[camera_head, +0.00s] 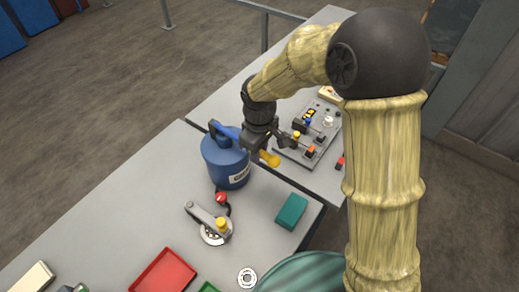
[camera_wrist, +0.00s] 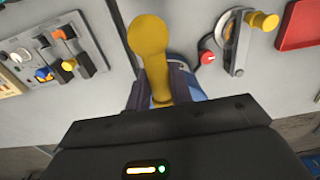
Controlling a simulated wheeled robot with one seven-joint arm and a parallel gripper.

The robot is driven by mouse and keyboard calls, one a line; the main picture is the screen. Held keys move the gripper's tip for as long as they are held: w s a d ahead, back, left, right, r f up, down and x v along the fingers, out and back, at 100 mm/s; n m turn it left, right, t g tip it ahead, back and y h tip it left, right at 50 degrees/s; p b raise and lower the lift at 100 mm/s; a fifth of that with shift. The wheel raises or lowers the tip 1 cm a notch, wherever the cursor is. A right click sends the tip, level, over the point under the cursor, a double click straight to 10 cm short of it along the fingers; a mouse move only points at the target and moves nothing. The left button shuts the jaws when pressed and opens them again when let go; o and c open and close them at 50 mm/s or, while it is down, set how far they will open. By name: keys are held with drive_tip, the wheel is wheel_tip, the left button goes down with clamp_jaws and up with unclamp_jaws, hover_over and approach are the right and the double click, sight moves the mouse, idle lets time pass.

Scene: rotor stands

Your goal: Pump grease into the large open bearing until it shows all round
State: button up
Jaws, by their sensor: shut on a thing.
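A blue drum (camera_head: 226,160) with a pale label stands on the near bench. A blue lever (camera_head: 226,131) with a yellow grip (camera_head: 268,158) extends above it. My gripper (camera_head: 262,148) is shut on the yellow grip, beside the drum's top. In the wrist view the yellow grip (camera_wrist: 149,42) sticks out between my fingers (camera_wrist: 160,92). A round metal piece (camera_head: 215,234) with a grey arm and yellow knob lies in front of the drum; it also shows in the wrist view (camera_wrist: 236,45). A dark hose with a red end (camera_head: 221,198) lies between them. Grease is too small to make out.
A pale ring (camera_head: 247,278) lies near the front edge. A teal block (camera_head: 292,211) is to the right and a red tray (camera_head: 163,272) to the left. A grey panel with coloured switches (camera_head: 308,135) sits on the bench behind. The bench left of the drum is clear.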

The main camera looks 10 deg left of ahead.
drive_tip(key=shift+a+r+p, duration=0.1)
drive_tip(key=shift+r+p, duration=1.8)
drive_tip(key=shift+r, duration=0.5)
drive_tip(key=shift+w, duration=0.1)
drive_tip(key=o, duration=0.8)
drive_tip(key=shift+o, duration=0.2)
drive_tip(key=shift+r, duration=0.1)
wheel_tip(320, 180, up, 7)
drive_tip(key=p, duration=0.5)
drive_tip(key=shift+p, duration=0.35)
